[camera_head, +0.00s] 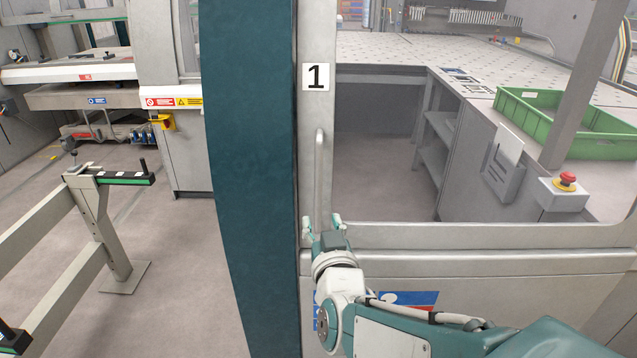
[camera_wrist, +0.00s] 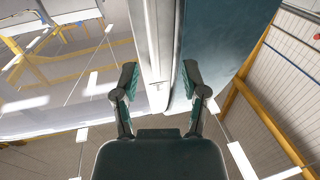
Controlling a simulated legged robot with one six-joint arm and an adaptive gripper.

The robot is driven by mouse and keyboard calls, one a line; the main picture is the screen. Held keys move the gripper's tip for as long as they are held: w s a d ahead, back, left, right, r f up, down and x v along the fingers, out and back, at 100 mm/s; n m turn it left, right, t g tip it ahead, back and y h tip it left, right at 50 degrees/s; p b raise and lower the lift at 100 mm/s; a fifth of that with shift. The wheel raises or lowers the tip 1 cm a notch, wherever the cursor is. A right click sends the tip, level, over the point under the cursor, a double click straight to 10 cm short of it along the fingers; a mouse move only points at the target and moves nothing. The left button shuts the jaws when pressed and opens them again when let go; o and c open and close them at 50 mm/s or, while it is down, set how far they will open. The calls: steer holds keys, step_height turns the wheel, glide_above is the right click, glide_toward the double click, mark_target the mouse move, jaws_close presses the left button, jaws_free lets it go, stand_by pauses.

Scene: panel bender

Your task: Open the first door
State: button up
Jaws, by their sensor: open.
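The first door (camera_head: 316,230) has a grey frame, a large window and a white plate with a black 1 (camera_head: 316,77). Its vertical grey handle (camera_head: 319,170) is on the frame below the plate. The door looks closed against the dark teal column (camera_head: 252,170). My gripper (camera_head: 323,222) is open at the lower end of the handle. In the wrist view my gripper (camera_wrist: 160,84) has its fingers apart, with a pale upright strip (camera_wrist: 155,45) showing between them. I cannot tell whether the handle is between the fingers or whether they touch it.
Through the window I see a work table (camera_head: 450,52), a green crate (camera_head: 565,122) and a red emergency button (camera_head: 567,180). A grey rail stand (camera_head: 105,215) is on the left, with clear floor (camera_head: 175,290) between it and the column.

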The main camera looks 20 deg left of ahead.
mark_target(318, 192)
steer(key=x, duration=1)
steer(key=shift+w, duration=0.2)
steer(key=shift+w+d+r, duration=0.1)
steer(key=shift+d, duration=0.65)
steer(key=shift+c, duration=1)
steer(key=c, duration=0.5)
steer(key=shift+a, duration=0.3)
jaws_close()
